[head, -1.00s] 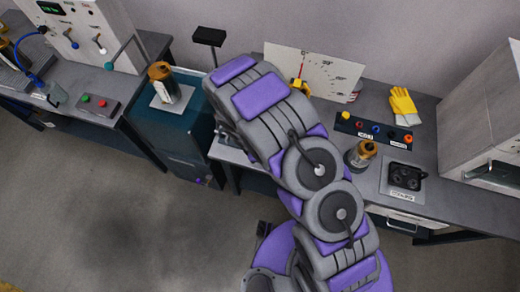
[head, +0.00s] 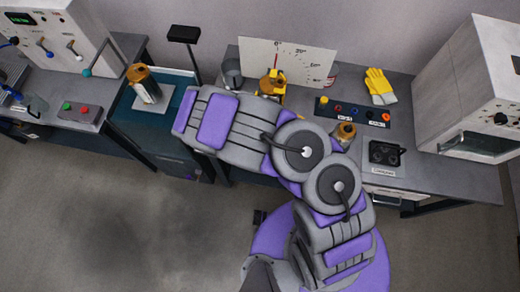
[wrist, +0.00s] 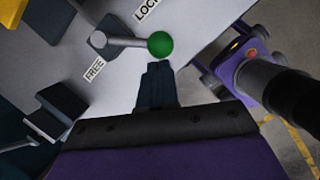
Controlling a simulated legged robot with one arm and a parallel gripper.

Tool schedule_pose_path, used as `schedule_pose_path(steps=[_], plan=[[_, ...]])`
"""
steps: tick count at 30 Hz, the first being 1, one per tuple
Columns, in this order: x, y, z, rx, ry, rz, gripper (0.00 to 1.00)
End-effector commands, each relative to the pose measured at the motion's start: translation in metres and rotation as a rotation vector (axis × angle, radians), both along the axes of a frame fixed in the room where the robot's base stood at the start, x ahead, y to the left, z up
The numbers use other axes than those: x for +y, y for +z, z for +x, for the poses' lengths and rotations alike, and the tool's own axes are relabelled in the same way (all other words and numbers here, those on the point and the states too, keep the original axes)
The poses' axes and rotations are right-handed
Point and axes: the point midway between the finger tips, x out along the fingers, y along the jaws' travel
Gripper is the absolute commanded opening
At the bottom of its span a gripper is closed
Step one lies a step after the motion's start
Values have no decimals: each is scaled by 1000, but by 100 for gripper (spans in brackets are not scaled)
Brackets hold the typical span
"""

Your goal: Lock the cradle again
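A lever with a green ball knob (wrist: 160,45) shows in the wrist view, on a grey surface between a FREE label (wrist: 95,69) and a LOCK label (wrist: 147,8). Its arm points right from a dark pivot block; which label it is set to I cannot tell. My gripper (wrist: 157,66) has its two dark fingers together, with the tips just below the knob; contact is unclear. In the head view, a brown-topped item in a yellow holder (head: 272,83), apparently the cradle, stands before the white angle board (head: 300,62). My arm hides the gripper and lever there.
A brown-capped canister (head: 145,85) stands on the teal cabinet at left. Another brown-topped container (head: 345,134), yellow gloves (head: 379,88) and a row of coloured knobs (head: 352,112) are on the right bench. A dark block (wrist: 60,108) lies left of my gripper.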

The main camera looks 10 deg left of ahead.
Motion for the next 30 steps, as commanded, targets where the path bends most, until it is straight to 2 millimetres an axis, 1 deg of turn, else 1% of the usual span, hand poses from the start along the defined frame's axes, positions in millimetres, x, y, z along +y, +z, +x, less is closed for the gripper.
schedule_pose_path(steps=[8, 23, 30], plan=[[-7, 1, 1, 0, 33, 2, 0], [-3, 0, 2, 1, 34, 0, 0], [-3, 1, 10, 2, 33, 1, 0]])
